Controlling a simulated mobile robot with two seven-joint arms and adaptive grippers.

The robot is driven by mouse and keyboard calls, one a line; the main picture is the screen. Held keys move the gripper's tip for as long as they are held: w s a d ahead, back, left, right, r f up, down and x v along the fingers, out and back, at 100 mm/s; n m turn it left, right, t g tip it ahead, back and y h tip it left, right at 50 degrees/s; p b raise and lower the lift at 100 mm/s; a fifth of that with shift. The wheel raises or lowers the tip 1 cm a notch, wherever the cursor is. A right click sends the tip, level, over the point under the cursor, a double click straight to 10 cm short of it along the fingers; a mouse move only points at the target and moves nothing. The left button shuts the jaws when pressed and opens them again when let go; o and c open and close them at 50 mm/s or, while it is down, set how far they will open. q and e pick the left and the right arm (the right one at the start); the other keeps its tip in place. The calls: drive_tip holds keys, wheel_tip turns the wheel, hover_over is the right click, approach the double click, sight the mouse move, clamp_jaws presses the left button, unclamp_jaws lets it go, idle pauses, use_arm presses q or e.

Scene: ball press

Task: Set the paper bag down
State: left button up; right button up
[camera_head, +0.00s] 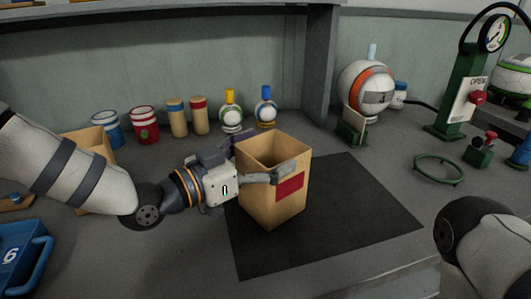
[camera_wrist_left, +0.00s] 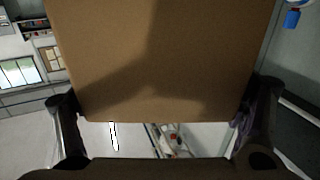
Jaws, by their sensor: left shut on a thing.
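The paper bag (camera_head: 262,205) is an open-topped brown bag with a red patch on its front. It stands upright over the dark mat (camera_head: 360,205) on the workbench. I cannot tell whether its base touches the mat. My left gripper (camera_head: 267,160) comes in from the left and is shut on the bag near its rim, one finger across the front and the other behind. In the left wrist view the bag (camera_wrist_left: 160,60) fills the upper middle between my two fingers (camera_wrist_left: 160,115). Part of my right arm shows at the lower right; its gripper is out of view.
A second brown bag (camera_head: 92,142) stands behind my left arm. Cans, tubes and two small bottles line the back wall. A white and orange ball machine (camera_head: 364,92), a green ring (camera_head: 438,169) and a green gauge stand (camera_head: 466,90) are right. A blue bin (camera_head: 22,255) is lower left.

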use_arm(q)
drive_tip(key=shift+f, duration=0.1)
drive_tip(key=o, duration=1.3)
drive_tip(key=shift+s+a+r, duration=0.1)
drive_tip(key=shift+r, duration=0.25)
drive_tip(key=p+v, duration=0.1)
drive_tip(key=v, duration=1)
drive_tip(key=shift+s+a+f, duration=0.1)
drive_tip(key=shift+s+a, duration=0.2)
use_arm(e)
drive_tip(key=shift+w+r+t, duration=0.3)
drive_tip(key=shift+w+r, duration=0.45)
drive_tip(key=shift+r, duration=0.05)
